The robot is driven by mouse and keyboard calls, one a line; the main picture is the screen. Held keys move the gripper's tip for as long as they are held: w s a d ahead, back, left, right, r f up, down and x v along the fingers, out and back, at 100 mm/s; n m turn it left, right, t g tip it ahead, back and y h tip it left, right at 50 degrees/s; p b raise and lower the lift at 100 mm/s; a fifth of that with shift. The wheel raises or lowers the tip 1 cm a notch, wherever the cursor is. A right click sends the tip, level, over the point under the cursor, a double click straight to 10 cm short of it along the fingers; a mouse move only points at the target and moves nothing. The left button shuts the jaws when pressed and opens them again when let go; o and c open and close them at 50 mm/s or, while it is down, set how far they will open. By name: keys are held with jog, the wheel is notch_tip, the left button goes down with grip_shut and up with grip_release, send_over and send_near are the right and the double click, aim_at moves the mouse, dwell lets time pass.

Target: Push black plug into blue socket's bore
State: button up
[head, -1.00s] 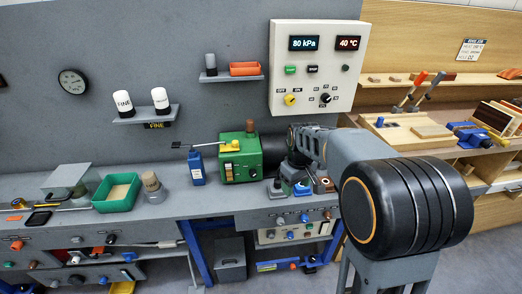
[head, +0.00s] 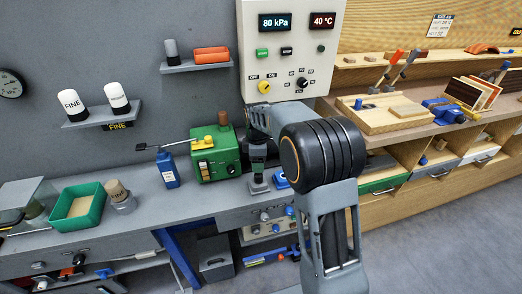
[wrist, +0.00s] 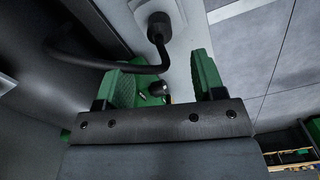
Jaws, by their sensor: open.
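My gripper (wrist: 162,78) is open, its two green fingertips apart in the wrist view. A black plug-like end (wrist: 158,26) with a black cable shows just beyond the fingertips, against a light grey strip. Its cable bends down and away to the left. A small dark knob (wrist: 157,88) shows in the gap between the fingers; I cannot tell whether it touches them. In the head view a blue socket (head: 282,181) sits on the grey bench, partly hidden by my arm. My gripper's fingers cannot be made out in the head view.
A green tray (head: 70,213) is further left. A control panel (head: 288,45) is on the wall behind. Open floor lies at right.

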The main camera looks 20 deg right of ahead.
aim_at(258, 179)
notch_tip(258, 179, down, 7)
jog(key=shift+f, duration=0.15)
jog(key=shift+c, duration=0.4)
jog(key=c, duration=1)
jog(key=shift+r, duration=0.2)
jog(key=shift+r+p, duration=1.3)
jog(key=shift+r, duration=0.45)
